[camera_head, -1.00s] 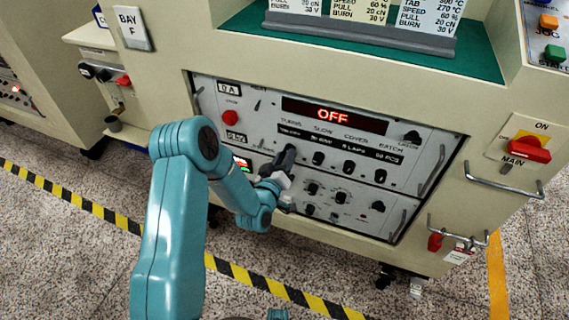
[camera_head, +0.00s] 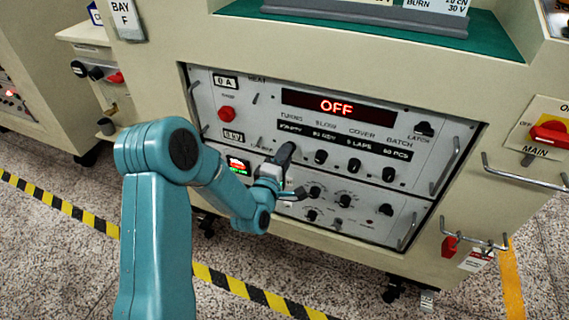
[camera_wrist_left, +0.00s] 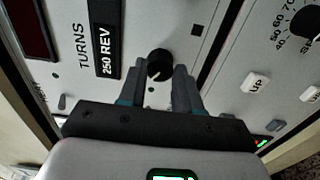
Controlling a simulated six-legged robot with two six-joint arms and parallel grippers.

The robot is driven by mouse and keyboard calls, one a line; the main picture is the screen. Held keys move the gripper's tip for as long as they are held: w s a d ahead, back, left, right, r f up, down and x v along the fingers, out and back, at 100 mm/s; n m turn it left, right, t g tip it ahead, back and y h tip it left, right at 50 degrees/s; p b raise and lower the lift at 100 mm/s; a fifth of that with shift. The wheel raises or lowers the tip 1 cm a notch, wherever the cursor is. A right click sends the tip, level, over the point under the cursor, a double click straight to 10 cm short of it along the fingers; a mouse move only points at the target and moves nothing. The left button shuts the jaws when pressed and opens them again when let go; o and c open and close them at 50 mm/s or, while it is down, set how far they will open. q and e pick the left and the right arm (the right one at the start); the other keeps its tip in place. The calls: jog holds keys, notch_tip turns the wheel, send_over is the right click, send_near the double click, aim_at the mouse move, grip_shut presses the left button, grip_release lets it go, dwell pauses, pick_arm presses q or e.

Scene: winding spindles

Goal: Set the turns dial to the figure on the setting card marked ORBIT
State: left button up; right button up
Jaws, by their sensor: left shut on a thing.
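The turns dial, a black knob with a white pointer line (camera_wrist_left: 160,64), sits beside the TURNS label in the left wrist view. Its window (camera_wrist_left: 107,40) reads 250 REV. My left gripper (camera_wrist_left: 158,80) is shut on the dial, one finger on each side. Setting cards (camera_head: 436,5) stand at the top edge of the head view, mostly cut off. No ORBIT mark is readable. My right gripper is out of view.
A red display (camera_head: 334,105) reads OFF. The slow, cover and batch knobs (camera_head: 354,165) are in a row to the right of the dial. A lower panel (camera_head: 375,208) has more knobs. Metal handles (camera_head: 445,166) stick out at the panel's right.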

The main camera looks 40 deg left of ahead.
pick_arm(q)
jog(key=shift+n+b, duration=1.35)
jog(key=shift+n, duration=0.55)
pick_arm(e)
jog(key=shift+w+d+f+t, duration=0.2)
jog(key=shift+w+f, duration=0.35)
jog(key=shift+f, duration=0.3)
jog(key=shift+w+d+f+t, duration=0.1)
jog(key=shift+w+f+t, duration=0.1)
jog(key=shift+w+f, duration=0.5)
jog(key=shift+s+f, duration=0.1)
pick_arm(q)
jog(key=o, duration=1)
jog(key=shift+o, duration=0.2)
